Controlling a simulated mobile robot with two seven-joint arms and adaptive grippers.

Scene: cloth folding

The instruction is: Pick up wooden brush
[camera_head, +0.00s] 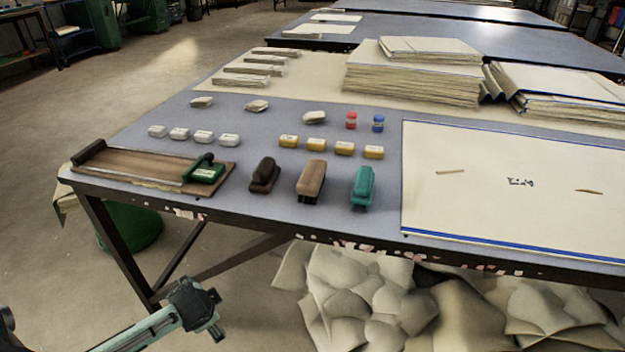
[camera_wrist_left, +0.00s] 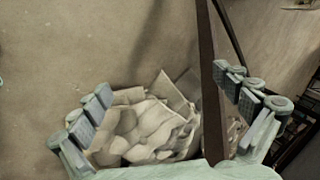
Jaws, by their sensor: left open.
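A brown, wood-coloured block-shaped brush (camera_head: 311,181) lies near the front edge of the table, in the middle of a row of three similar items. A dark brown brush-like item (camera_head: 265,175) is to its left and a teal one (camera_head: 362,187) to its right. My left gripper (camera_head: 207,314) is at the lower left in the head view, in front of and below the table edge, well apart from the brush. In the left wrist view my left gripper (camera_wrist_left: 168,108) has its fingers spread with nothing between them. My right gripper is not in view.
The table (camera_head: 330,222) has a front edge and dark legs between my left gripper and the brush. A white panel (camera_head: 500,215) lies right. Crumpled cloths (camera_head: 350,295) lie on the floor below.

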